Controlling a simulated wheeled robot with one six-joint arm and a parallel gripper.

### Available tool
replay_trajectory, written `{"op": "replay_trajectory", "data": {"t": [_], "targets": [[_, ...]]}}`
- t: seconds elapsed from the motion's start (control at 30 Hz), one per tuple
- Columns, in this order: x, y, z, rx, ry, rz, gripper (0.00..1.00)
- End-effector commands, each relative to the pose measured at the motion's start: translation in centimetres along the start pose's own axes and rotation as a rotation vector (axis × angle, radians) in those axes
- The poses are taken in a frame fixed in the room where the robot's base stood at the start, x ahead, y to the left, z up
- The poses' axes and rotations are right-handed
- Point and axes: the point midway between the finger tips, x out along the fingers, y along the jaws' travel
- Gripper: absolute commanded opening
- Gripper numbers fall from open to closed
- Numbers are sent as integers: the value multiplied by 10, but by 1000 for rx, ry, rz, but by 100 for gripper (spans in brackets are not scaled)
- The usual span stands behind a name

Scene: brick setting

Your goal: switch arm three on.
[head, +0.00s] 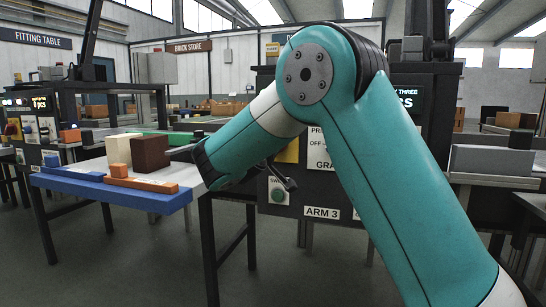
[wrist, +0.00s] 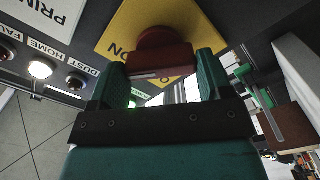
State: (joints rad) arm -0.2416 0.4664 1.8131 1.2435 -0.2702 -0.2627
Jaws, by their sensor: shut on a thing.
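A red switch handle (wrist: 158,58) stands out from a yellow plate (wrist: 118,42) in the wrist view. Lettering on the plate that looks like "ON" is partly covered. My gripper (wrist: 163,66) has its teal fingers on both sides of the handle and is shut on it. In the head view the "ARM 3" label (head: 322,213) is on the dark panel, and only a sliver of the yellow plate (head: 288,151) shows. My arm hides the handle and the fingers there. The handle's exact angle is hard to tell.
A lit white HOME lamp (wrist: 40,68) sits between dark FAULT and DUST lamps. A green button (head: 278,195) is low on the panel. Left of my arm, a blue-edged table (head: 110,192) bears a cream block (head: 119,150) and a brown block (head: 150,153).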

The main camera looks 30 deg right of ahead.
Motion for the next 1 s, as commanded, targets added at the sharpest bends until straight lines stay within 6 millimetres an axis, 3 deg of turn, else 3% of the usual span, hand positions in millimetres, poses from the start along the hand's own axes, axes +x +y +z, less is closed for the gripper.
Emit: {"op": "replay_trajectory", "data": {"t": [0.33, 0.87, 0.9, 1.0], "targets": [[0, -2, 3, 133, -5, -2, 49], [0, -2, 2, 155, -6, -3, 49], [0, -2, 2, 155, -6, -3, 79], [0, -2, 2, 155, -5, -3, 98]]}}
